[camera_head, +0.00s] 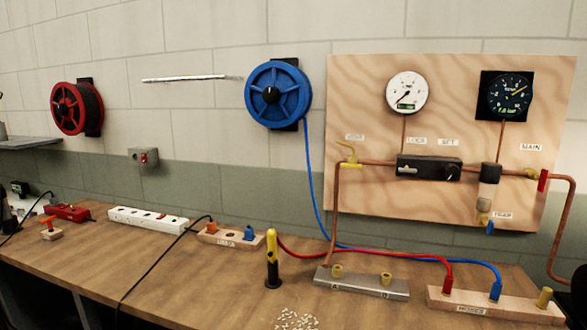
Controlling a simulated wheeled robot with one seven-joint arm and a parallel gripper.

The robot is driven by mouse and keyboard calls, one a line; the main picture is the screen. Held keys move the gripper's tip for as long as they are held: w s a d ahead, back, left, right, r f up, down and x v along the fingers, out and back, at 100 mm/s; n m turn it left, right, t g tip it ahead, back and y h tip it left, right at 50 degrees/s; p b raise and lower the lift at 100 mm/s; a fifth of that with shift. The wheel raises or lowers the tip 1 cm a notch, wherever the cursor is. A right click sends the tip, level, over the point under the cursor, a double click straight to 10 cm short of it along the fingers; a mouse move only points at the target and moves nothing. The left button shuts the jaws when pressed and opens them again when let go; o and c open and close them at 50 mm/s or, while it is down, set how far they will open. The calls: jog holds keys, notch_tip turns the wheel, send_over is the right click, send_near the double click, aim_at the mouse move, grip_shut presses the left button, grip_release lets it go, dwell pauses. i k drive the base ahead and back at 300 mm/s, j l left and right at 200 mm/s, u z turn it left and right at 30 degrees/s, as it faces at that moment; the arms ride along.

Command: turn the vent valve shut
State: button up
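A red-handled valve (543,180) is at the right, under the label MAIN. A blue-handled valve (490,227) hangs below the regulator line. My gripper is not in view.
The wooden panel (370,90) carries two gauges. On the bench (190,265) are a metal block (362,286), a hose block (500,308), a yellow-and-black tool (272,258), a power strip (148,219) and scattered small pieces (297,319). Red and blue hoses cross in front of the panel's foot.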

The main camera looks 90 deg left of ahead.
aim_at(351, 165)
jog(key=u, duration=2.95)
jog(key=i+j+u, duration=0.1)
jog(key=i+j, duration=0.75)
